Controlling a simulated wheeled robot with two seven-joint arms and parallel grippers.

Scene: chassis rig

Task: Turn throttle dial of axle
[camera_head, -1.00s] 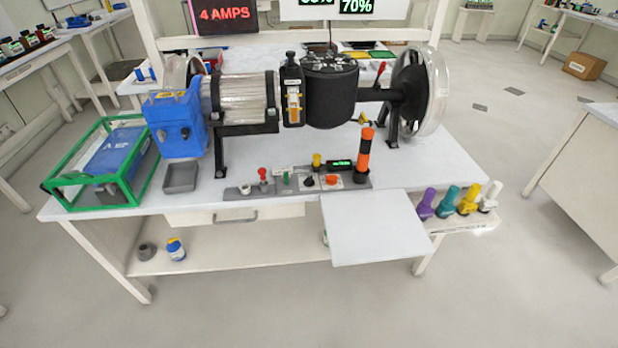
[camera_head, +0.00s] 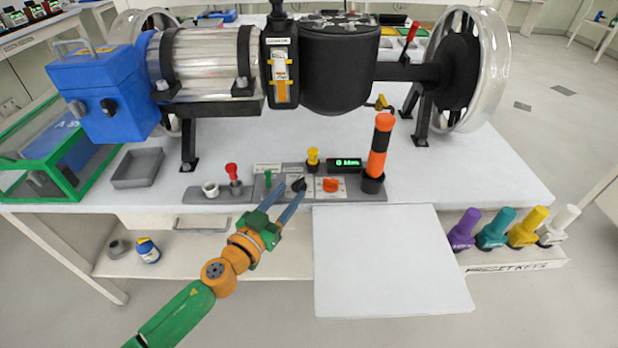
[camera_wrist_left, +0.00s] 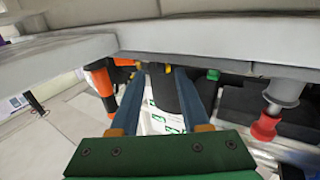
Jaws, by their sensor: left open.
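A control panel (camera_head: 218,192) lies along the table's front edge. It carries a black dial (camera_head: 298,184) and an orange knob (camera_head: 331,185); their labels are too small to read. The axle assembly, with its metal drum (camera_head: 205,62) and black cylinder (camera_head: 340,65), stands behind. My left gripper (camera_head: 287,188) is open, its blue fingertips at the black dial. In the left wrist view, a dark rounded part (camera_wrist_left: 163,90), apparently this dial, shows between the spread fingers (camera_wrist_left: 160,103). I cannot tell whether they touch it. My right gripper is out of view.
A red knob (camera_head: 232,172), a yellow knob (camera_head: 313,157) and an upright orange-black handle (camera_head: 379,148) stand close on the panel. A white board (camera_head: 385,265) juts out front right. A grey tray (camera_head: 138,168) and green-framed case (camera_head: 68,185) are left.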

